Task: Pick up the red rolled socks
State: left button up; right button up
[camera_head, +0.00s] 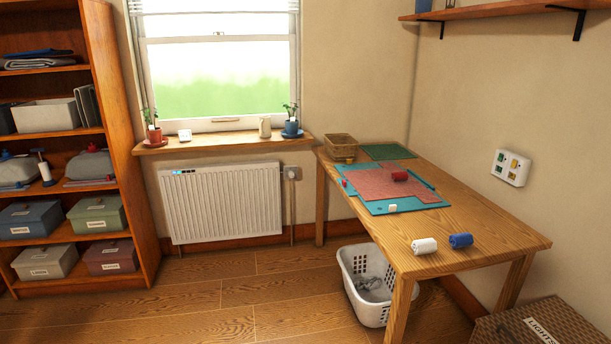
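The red rolled socks (399,176) lie on a red cloth (375,190) on the wooden table (480,222) at the right. The cloth rests on a teal mat (375,208). A white roll (424,246) and a blue roll (461,240) lie near the table's front edge, apart from the red one. Neither of my grippers shows in the head view.
A wicker basket (341,141) and a green mat (388,151) are at the table's back end. A white laundry basket (367,310) stands on the floor by the table. A lidded wicker box (535,325) is at the lower right. The floor in front of the radiator (220,208) is clear.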

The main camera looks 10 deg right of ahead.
aim_at(398, 176)
jog(key=i+j+z, duration=0.15)
jog(key=i+z, duration=0.35)
jog(key=i+j+z, duration=0.3)
jog(key=i+z, duration=0.15)
jog(key=i+j+z, duration=0.5)
